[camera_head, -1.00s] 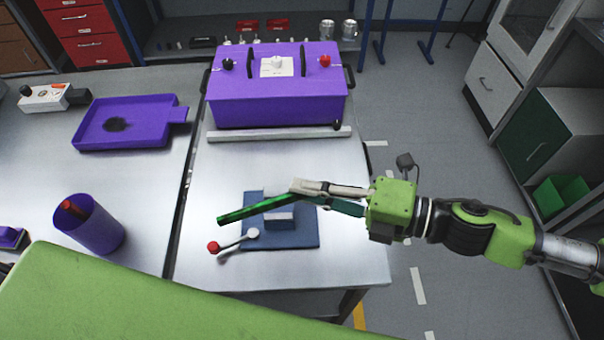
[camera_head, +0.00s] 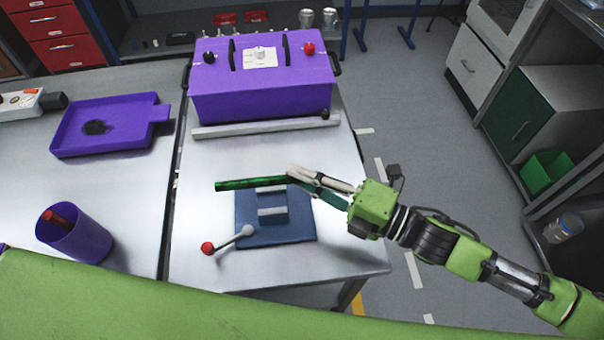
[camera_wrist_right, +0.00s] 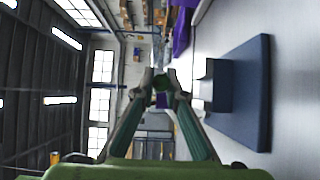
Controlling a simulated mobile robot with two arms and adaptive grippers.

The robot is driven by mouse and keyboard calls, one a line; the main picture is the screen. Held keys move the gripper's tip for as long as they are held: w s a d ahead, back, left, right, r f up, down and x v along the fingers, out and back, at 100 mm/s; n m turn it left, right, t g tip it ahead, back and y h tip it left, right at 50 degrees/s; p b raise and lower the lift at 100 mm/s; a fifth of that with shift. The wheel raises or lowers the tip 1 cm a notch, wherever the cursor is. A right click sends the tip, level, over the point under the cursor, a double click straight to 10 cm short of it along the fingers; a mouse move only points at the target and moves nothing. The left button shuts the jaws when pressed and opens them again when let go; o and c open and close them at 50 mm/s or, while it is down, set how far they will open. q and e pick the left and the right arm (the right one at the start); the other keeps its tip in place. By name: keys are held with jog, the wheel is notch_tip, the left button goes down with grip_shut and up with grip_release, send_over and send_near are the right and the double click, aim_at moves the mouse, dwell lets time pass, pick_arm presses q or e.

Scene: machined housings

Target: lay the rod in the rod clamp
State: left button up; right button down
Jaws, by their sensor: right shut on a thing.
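The green rod (camera_head: 250,183) is held near its right end by my right gripper (camera_head: 291,177). It lies roughly level, above the far part of the clamp in the head view. The rod clamp is a blue base plate (camera_head: 275,231) with raised blocks (camera_head: 272,212) and a lever with a red ball (camera_head: 207,248) at its left front. In the right wrist view the gripper (camera_wrist_right: 160,84) is shut on the rod (camera_wrist_right: 161,99), seen end-on, with the blue clamp plate (camera_wrist_right: 246,95) to the right. My left gripper is not in view.
A purple box (camera_head: 262,85) with knobs stands behind the clamp, with a grey bar (camera_head: 266,126) before it. A purple tray (camera_head: 107,124) and a purple cup (camera_head: 75,229) with a red-handled item are left. Bare metal table surrounds the clamp.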

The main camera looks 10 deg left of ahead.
notch_tip(320, 180, down, 5)
jog(key=b, duration=0.4)
jog(key=shift+r, duration=0.1)
jog(key=shift+f+b, duration=0.65)
jog(key=shift+f, duration=0.6)
jog(key=c, duration=2)
grip_release()
jog(key=v, duration=1.2)
